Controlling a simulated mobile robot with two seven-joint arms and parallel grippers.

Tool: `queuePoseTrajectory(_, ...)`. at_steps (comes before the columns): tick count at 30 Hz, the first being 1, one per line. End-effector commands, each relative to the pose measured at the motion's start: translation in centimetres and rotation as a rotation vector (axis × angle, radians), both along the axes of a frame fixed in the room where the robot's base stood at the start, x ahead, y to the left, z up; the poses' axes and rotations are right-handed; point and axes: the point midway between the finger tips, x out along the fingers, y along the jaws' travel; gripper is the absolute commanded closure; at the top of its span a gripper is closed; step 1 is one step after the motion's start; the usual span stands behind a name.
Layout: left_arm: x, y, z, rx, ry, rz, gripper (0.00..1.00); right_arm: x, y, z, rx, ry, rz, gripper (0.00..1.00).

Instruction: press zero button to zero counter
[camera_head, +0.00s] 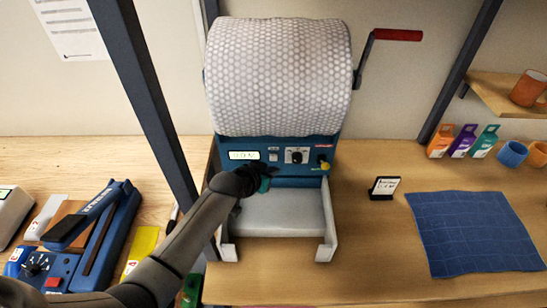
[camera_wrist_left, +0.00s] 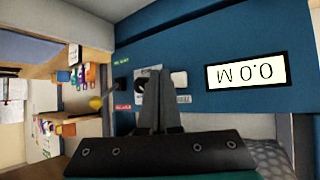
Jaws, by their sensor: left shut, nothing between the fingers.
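The counter display (camera_head: 243,155) is on the blue front panel of a bubble-wrap roll machine. In the left wrist view the counter display (camera_wrist_left: 247,74) appears upside down and reads 0.0 M. A small pale square button (camera_head: 273,155), which seems to be the zero button, sits beside the display; it also shows in the left wrist view (camera_wrist_left: 179,79). My left gripper (camera_head: 270,172) is shut and empty just in front of the panel, below the button. Its closed fingertips (camera_wrist_left: 156,74) appear beside the button; I cannot tell if they touch the panel. My right gripper is not in view.
A knob (camera_head: 297,156) and yellow lever (camera_head: 325,166) are right of the button. The bubble-wrap roll (camera_head: 279,77) with red-handled crank (camera_head: 397,35) is above. A grey post (camera_head: 150,100) stands left. A small sign (camera_head: 384,188) and blue mat (camera_head: 474,233) lie right.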

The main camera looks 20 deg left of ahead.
Motion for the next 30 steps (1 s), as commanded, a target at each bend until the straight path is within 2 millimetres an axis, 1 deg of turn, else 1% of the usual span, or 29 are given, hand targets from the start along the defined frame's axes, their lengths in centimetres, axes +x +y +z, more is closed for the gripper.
queuePoseTrajectory(3, -1.3, -0.4, 0.1, -0.002, 0.001, 0.000, 1.00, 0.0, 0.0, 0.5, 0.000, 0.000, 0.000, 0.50)
queuePoseTrajectory(6, -2.2, -0.6, 0.0, -0.002, 0.001, 0.000, 1.00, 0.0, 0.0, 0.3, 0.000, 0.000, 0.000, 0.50)
queuePoseTrajectory(12, -3.4, -0.9, 0.0, -0.002, -0.001, 0.001, 1.00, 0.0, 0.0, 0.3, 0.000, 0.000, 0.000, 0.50)
queuePoseTrajectory(30, -3.4, -1.0, 0.1, -0.002, -0.001, 0.001, 1.00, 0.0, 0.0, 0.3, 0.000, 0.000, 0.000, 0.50)
